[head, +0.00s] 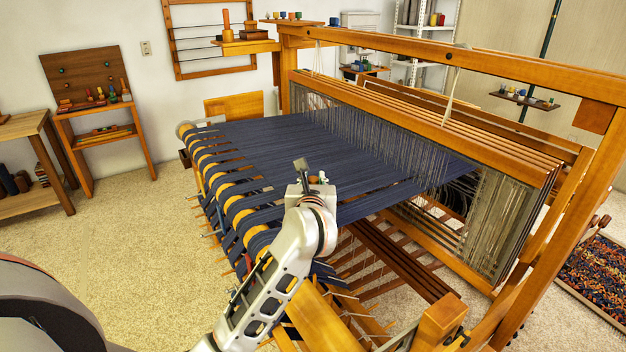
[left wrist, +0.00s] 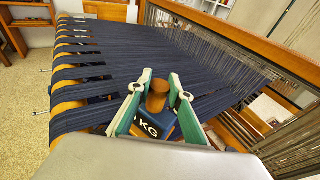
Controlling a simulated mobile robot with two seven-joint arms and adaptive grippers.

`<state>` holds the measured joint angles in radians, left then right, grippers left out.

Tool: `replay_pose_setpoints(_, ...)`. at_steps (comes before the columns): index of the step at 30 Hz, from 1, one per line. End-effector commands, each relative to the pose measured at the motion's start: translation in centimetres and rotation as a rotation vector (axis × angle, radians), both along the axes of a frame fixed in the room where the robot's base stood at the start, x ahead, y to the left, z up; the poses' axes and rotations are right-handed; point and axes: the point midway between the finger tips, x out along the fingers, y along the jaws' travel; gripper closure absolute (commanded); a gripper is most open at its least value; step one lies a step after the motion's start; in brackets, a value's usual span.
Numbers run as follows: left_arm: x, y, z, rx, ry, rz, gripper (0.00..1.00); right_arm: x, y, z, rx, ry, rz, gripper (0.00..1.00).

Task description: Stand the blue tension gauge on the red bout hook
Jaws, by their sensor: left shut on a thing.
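My left gripper (head: 311,173) is over the dark blue warp near the front beam of the loom. My right gripper is not in view.
The loom's striped warp (head: 290,150) spreads to a wooden beam with yellow sections (head: 218,180). The heddle frames (head: 400,140) and an upper wooden beam (head: 480,68) rise on the right. A small shelf table (head: 100,130) stands at the left wall. Carpet at the left is clear.

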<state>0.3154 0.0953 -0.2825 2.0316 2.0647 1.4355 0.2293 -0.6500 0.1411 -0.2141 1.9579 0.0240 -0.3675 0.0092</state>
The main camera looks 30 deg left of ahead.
Motion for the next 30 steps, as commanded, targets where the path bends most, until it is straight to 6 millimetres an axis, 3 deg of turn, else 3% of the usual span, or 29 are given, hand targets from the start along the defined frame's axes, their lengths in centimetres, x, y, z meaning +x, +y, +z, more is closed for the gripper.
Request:
replay_pose_setpoints(17, 0.00, 0.00, -0.83, 0.001, -0.002, 0.000, 1.00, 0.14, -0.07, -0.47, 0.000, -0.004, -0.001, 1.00)
replay_pose_setpoints(18, 0.00, 0.00, -0.74, 0.001, -0.002, 0.000, 0.71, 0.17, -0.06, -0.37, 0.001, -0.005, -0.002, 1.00)
replay_pose_setpoints(19, 0.01, 0.00, -0.72, 0.001, -0.002, 0.000, 0.63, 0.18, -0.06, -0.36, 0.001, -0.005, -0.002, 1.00)
replay_pose_setpoints(30, -0.11, -0.07, -0.81, 0.000, 0.001, 0.000, 0.61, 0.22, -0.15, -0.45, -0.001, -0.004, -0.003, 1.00)
